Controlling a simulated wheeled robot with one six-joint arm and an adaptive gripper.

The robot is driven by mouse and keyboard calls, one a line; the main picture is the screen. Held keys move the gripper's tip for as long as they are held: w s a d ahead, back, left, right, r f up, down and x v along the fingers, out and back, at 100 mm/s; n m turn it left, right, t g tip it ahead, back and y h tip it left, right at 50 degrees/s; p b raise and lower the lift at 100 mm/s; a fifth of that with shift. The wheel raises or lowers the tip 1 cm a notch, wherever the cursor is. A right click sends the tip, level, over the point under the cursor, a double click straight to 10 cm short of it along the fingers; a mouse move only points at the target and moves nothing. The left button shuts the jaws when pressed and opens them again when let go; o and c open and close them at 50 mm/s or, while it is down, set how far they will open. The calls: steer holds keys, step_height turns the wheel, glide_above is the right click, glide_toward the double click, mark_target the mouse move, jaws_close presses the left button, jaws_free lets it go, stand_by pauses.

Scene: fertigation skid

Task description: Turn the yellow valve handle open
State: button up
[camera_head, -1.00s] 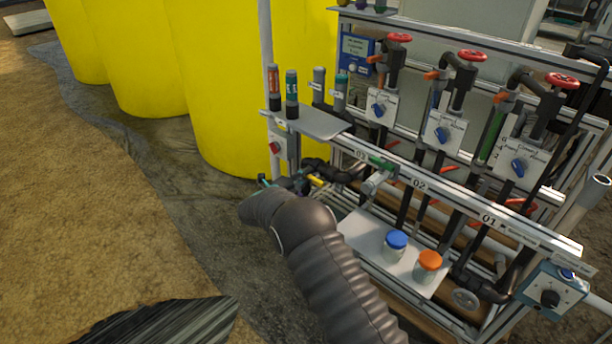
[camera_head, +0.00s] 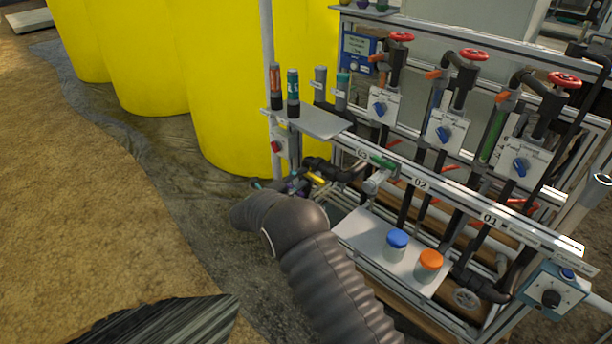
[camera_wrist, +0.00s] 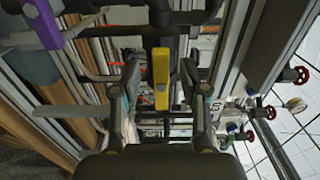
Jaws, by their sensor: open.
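The yellow valve handle (camera_wrist: 161,78) is a short upright bar in the middle of the wrist view, on a dark pipe fitting. In the head view it is a small yellow piece (camera_head: 316,178) at the left end of the skid. My gripper (camera_wrist: 158,82) is open, with one finger on each side of the handle in the wrist view. I see gaps between the fingers and the handle, and cannot tell how far the handle lies beyond the tips. In the head view my sleeved arm hides part of the gripper.
A purple handle (camera_wrist: 46,24) is at the upper left of the wrist view. Dark pipes (camera_head: 345,170) and the skid's rail (camera_head: 400,175) lie close by. A shelf (camera_head: 365,232) holds a blue-capped jar (camera_head: 397,243) and an orange-capped jar (camera_head: 429,264). Open ground lies left.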

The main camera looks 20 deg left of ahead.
steer(key=v, duration=0.9)
steer(key=shift+w+d, duration=0.1)
